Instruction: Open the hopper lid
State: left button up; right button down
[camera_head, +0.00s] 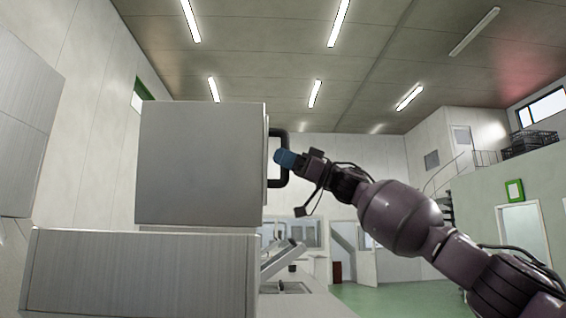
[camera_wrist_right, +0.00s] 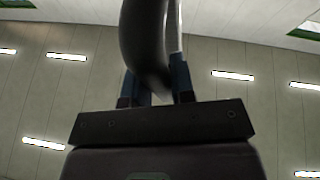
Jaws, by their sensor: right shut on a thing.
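A large plain grey panel (camera_head: 200,165), seemingly the hopper lid, stands upright above a lower brushed-metal box (camera_head: 140,275). A black bow handle (camera_head: 283,137) sticks out from its right edge. My right gripper (camera_head: 280,158), with blue fingers, is at the handle's outer bar, shut on it. In the right wrist view the dark curved handle (camera_wrist_right: 145,35) runs down between the two fingers of the right gripper (camera_wrist_right: 154,80). How far the lid is open cannot be told. My left gripper is not in view.
A brushed-metal cabinet (camera_head: 25,130) stands at the far left. A pale counter (camera_head: 310,304) with a slanted metal part (camera_head: 282,258) lies below the handle. Green floor (camera_head: 385,300) is open behind my right arm, with a doorway (camera_head: 343,252) at the back.

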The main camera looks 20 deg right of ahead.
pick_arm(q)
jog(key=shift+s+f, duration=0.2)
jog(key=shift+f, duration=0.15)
pick_arm(e)
jog(key=c, duration=1)
grip_release()
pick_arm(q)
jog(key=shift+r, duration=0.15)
pick_arm(e)
jog(key=shift+o, duration=0.2)
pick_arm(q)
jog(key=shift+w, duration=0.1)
pick_arm(e)
jog(key=shift+d+f, duration=0.1)
pick_arm(q)
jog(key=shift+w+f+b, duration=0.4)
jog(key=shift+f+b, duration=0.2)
jog(key=shift+b, duration=0.6)
pick_arm(e)
jog(key=v, duration=1)
jog(key=shift+d, duration=0.3)
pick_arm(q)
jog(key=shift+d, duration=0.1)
pick_arm(e)
jog(key=shift+s, duration=0.1)
